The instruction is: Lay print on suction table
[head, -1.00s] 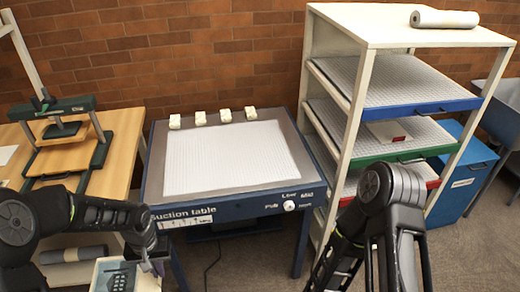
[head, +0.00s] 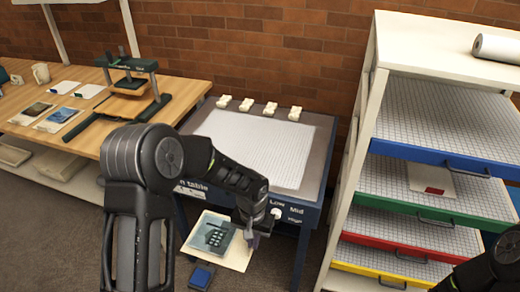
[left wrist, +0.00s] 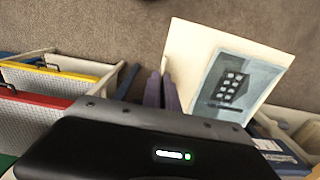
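The suction table (head: 310,190) has a dark blue frame and a bare white gridded top. A dial (head: 276,213) and Low and Mid marks show on its front. My left gripper (head: 254,240) is in front of and below the table's front edge, shut on one edge of the print (head: 213,237). The print is a cream sheet with a blue-grey picture of a dark building. In the left wrist view, the purple fingers (left wrist: 162,88) pinch the edge of the print (left wrist: 235,78). My right arm shows only at the lower right; its gripper is out of view.
Several white blocks (head: 246,106) line the table's back edge. A rack with coloured drawers (head: 425,208) stands close on the right, a wooden bench (head: 100,136) with a press (head: 130,88) on the left. A small blue object (head: 201,277) is on the floor below the print.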

